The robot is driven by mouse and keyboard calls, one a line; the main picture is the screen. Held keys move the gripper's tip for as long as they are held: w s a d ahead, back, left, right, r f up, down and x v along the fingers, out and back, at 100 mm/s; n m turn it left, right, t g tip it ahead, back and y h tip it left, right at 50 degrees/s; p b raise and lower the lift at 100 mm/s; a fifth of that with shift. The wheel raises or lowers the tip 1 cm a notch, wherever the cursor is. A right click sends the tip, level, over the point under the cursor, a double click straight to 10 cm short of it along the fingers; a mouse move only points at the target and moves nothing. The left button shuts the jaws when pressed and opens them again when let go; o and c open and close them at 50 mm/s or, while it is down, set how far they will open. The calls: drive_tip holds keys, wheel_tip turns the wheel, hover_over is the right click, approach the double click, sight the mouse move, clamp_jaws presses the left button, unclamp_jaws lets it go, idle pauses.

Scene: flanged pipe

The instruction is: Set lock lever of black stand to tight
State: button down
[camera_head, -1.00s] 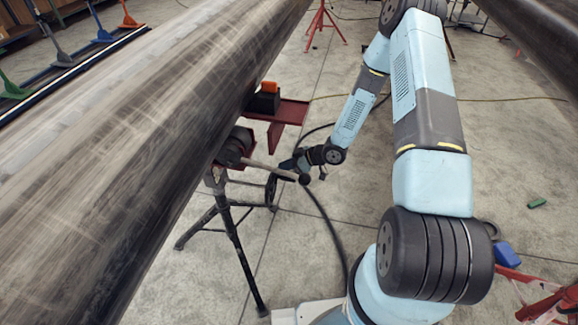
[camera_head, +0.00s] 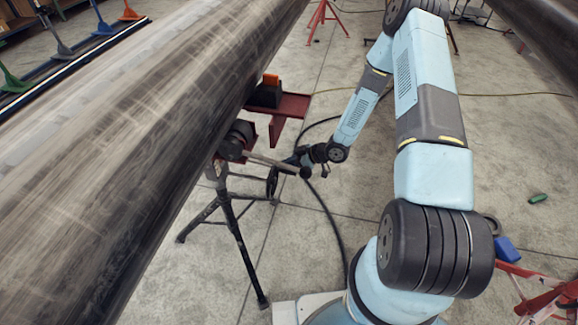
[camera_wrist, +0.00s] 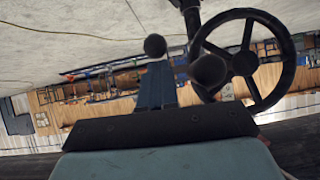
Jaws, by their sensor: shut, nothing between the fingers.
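The black stand (camera_head: 232,238) is a tripod under the large dark pipe (camera_head: 150,120). A rod with a black ball end (camera_head: 305,172) juts right from its head, and a handwheel (camera_head: 272,183) sits below it. I cannot tell for sure which part is the lock lever. My gripper (camera_head: 290,160) is beside the rod and handwheel. In the wrist view my gripper (camera_wrist: 156,84) is shut and empty. One black ball (camera_wrist: 155,45) lies just beyond the fingertips, another ball (camera_wrist: 208,70) is close on the right, and the handwheel (camera_wrist: 244,63) is behind that. Contact is not clear.
A red stand (camera_head: 290,107) with an orange-and-black block (camera_head: 268,91) is behind the black stand. A dark hose (camera_head: 325,215) lies on the concrete floor. A second pipe (camera_head: 535,35) is at the upper right. The floor right of the stand is mostly clear.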

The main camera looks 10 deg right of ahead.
drive_tip(key=v, duration=1.2)
